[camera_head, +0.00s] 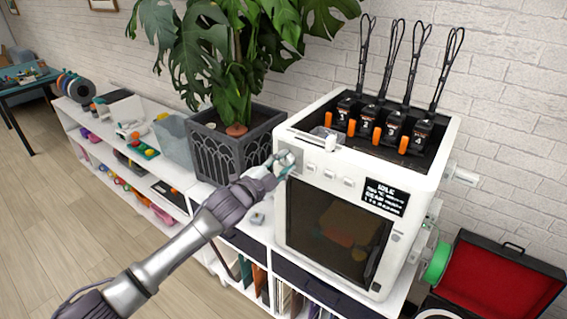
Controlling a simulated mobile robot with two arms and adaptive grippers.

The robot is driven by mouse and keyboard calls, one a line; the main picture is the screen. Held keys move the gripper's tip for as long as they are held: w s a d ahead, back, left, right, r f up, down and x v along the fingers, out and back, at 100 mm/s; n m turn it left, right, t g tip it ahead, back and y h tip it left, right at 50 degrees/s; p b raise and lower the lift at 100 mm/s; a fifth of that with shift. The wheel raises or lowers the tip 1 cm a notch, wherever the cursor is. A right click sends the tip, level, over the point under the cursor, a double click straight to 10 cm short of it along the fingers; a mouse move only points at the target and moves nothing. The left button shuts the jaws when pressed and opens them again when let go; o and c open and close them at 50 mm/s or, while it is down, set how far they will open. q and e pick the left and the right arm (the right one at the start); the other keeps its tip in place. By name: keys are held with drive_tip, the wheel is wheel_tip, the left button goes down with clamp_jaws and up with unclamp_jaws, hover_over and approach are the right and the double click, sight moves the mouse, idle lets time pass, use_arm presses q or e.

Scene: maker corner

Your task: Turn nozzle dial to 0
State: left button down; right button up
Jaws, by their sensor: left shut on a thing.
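The white 3D printer (440,170) stands on the white shelf, with a dark front window and several numbered tool heads on top. A black display (384,197) on its front reads IDLE. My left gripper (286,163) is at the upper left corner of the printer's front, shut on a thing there. That thing, likely the nozzle dial, is mostly hidden by the fingers, and its setting cannot be read. Several small white controls (329,175) sit in a row to the right of the gripper. My right gripper is not in view.
A large plant in a dark grey pot (236,148) stands close behind and left of my gripper. A small light item (257,218) lies on the shelf below it. An open black case with red lining (497,280) is at the right. Wooden floor is clear at the left.

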use_arm(q)
drive_tip(key=shift+f, duration=0.1)
idle(0.4)
drive_tip(key=c, duration=0.8)
unclamp_jaws()
drive_tip(key=shift+a, duration=0.1)
drive_tip(key=shift+s+a, duration=0.1)
drive_tip(key=shift+s, duration=0.1)
drive_tip(key=v, duration=1.1)
drive_tip(key=shift+s+a, duration=0.15)
drive_tip(key=shift+s, duration=0.05)
